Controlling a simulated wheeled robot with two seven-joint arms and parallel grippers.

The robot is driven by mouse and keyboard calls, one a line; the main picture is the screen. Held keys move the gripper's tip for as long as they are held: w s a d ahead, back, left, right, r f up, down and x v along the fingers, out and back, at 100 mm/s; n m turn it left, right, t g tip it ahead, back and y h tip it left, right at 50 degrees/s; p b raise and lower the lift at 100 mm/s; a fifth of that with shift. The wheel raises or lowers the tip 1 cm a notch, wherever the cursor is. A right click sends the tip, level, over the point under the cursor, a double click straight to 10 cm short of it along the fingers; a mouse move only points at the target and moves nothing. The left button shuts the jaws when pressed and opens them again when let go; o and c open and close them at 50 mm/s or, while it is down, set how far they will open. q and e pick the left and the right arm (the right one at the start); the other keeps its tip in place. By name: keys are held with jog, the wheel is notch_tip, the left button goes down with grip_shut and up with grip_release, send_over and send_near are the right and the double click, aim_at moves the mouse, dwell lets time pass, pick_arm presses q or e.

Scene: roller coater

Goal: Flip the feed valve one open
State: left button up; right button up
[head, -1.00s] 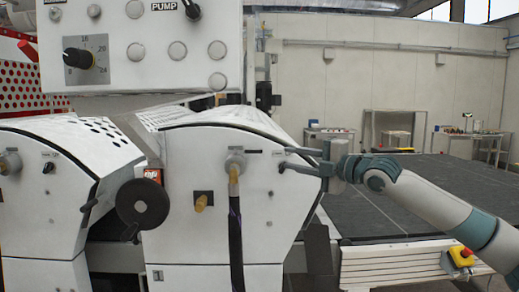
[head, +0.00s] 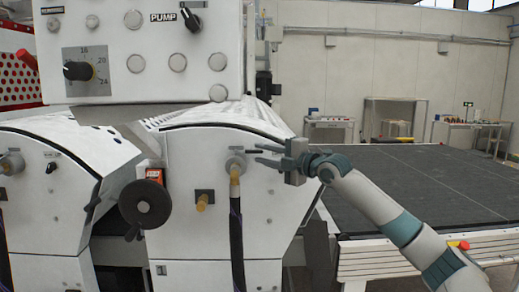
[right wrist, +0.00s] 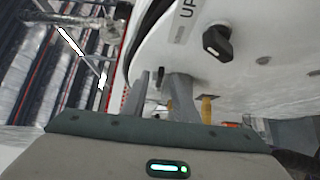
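A grey round valve fitting (head: 235,164) with a yellow-brown hose end and a dark hose below is on the white front panel of the right-hand machine unit. A similar grey fitting (head: 11,163) is on the left unit. I cannot read which is feed valve one. My right gripper (head: 258,154) is open, its two fingertips just right of the right-hand fitting. A small dark bar beside that fitting lies at the fingertips; I cannot tell whether it is touched. In the right wrist view the two fingers (right wrist: 158,88) stand apart with a small dark piece between them. My left gripper is not in view.
A black handwheel (head: 145,203) sticks out left of the hose. A yellow-brown plug (head: 203,199) is beside it. A control box (head: 150,50) with knobs hangs above. A black knob (right wrist: 217,42) is close in the right wrist view. A dark flat bed (head: 420,185) lies right.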

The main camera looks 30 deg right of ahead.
jog(key=shift+x, duration=0.9)
grip_shut()
jog(key=shift+a+f, duration=0.1)
dwell(0.8)
